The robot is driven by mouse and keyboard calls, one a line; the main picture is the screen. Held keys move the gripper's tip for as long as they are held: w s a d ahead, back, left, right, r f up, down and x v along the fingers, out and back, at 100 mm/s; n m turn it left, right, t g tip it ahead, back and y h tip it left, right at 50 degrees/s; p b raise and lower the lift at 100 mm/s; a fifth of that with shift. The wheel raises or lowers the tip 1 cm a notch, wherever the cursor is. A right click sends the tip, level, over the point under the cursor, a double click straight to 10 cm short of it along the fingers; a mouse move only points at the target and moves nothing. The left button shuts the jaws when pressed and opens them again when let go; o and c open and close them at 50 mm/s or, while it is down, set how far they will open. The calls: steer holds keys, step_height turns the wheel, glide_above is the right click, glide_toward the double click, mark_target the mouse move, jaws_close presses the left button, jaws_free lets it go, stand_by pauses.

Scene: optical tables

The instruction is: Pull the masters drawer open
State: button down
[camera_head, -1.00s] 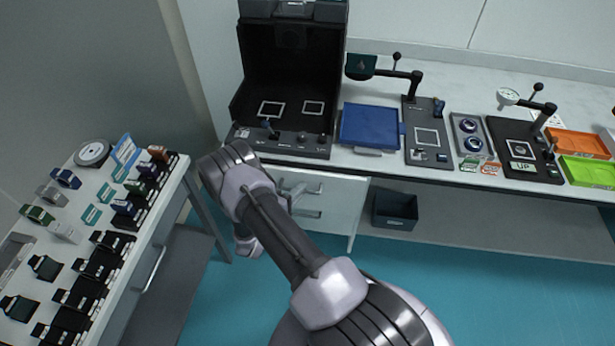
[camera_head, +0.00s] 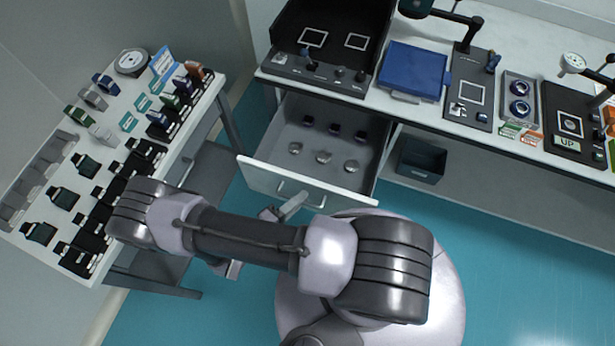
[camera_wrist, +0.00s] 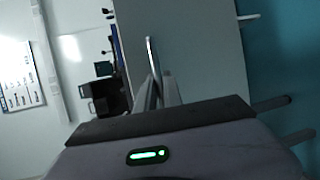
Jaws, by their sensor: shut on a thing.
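The masters drawer (camera_head: 262,178) is pulled out from under the bench in the head view. Inside it lie several small dark round pieces and several pale round pieces.
A side table (camera_head: 65,160) with dark holders and coloured pieces stands left, close to my arm. The bench above the drawer carries a black open-fronted box (camera_head: 340,75) and a blue tray (camera_head: 412,68). A dark bin (camera_head: 422,162) sits on the lower shelf. The teal floor to the right is clear.

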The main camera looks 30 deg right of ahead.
steer(key=s+a, duration=0.4)
steer(key=a, duration=0.1)
stand_by(0.4)
steer(key=c, duration=1.5)
jaws_free()
steer(key=shift+d, duration=0.1)
steer(key=p+v, duration=0.1)
steer(key=v, duration=1.6)
steer(key=shift+a, duration=0.25)
steer(key=shift+r, duration=0.1)
